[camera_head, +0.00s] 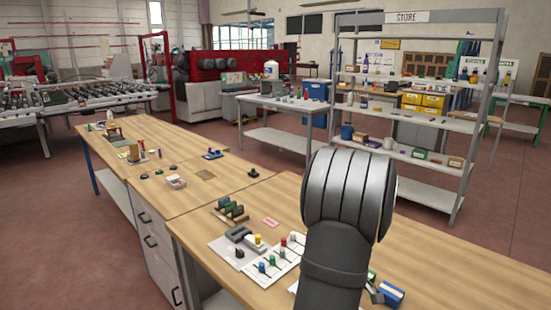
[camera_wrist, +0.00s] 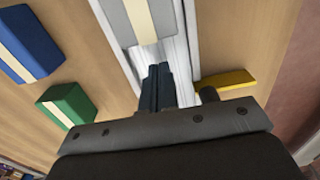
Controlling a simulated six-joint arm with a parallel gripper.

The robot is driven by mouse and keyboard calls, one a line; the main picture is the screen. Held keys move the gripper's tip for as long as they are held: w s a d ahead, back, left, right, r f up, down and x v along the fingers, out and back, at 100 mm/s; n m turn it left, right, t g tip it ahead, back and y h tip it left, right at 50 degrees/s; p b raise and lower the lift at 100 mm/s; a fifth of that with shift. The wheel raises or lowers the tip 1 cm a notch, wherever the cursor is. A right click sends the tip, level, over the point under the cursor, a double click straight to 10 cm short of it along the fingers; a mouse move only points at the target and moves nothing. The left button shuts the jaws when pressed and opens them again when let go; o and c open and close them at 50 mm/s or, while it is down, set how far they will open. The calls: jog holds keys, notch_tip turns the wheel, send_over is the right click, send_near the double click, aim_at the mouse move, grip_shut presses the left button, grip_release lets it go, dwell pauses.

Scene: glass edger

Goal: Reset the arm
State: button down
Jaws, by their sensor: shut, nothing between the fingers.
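My gripper (camera_wrist: 160,72) shows in the wrist view with its two dark fingers together and nothing between them. The fingertips are over a pale rail-like strip, just below a grey block with a cream label (camera_wrist: 142,20). I cannot tell whether they touch it.
In the wrist view a blue box (camera_wrist: 30,42) and a green box (camera_wrist: 66,106) lie left of the fingers, and a yellow piece (camera_wrist: 225,82) lies right. In the head view, the workbench (camera_head: 440,262) holds a white tray (camera_head: 225,250) with small parts. Shelving (camera_head: 428,112) stands behind.

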jog(key=shift+s+d, duration=1.15)
jog(key=shift+s, duration=0.05)
jog(key=w+a, duration=1.5)
jog(key=shift+w+a, duration=0.25)
jog(key=s+d+r, duration=0.2)
jog(key=d+r, duration=0.1)
jog(key=r, duration=1.4)
jog(key=shift+s, duration=0.2)
jog(key=shift+f, duration=0.1)
